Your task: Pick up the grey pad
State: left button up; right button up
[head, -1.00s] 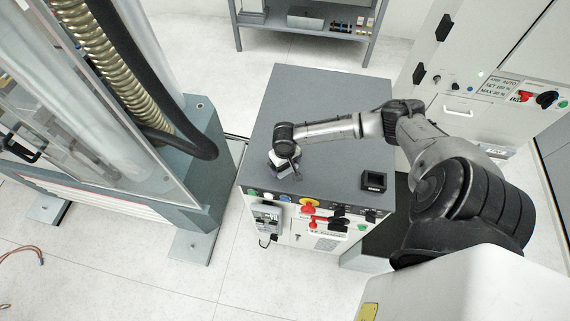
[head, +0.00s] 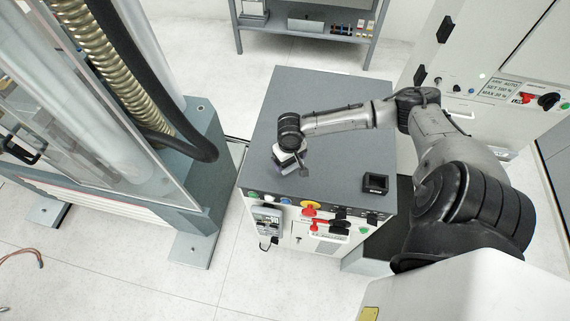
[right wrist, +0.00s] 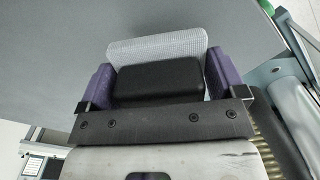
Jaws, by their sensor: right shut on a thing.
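The grey pad (right wrist: 158,47) is a light grey, finely gridded piece in the right wrist view. It sits between the purple fingers of my right gripper (right wrist: 160,78), which is shut on it. A black block (right wrist: 158,82) lies between the fingers in front of the pad and hides part of it. In the head view my right gripper (head: 289,160) points down over the front left of the grey cabinet top (head: 335,100). The pad is mostly hidden there, and the gap below it is hard to judge. My left gripper is not in view.
A small black box (head: 376,184) stands on the cabinet top to the right. The front panel carries a red and yellow switch (head: 310,208). A tall machine with a clear door (head: 90,110) stands at left. The back of the cabinet top is clear.

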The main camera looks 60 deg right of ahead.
jog(key=s+d+r, duration=0.2)
jog(key=s+r, duration=0.4)
jog(key=s, duration=0.4)
jog(key=shift+s, duration=0.15)
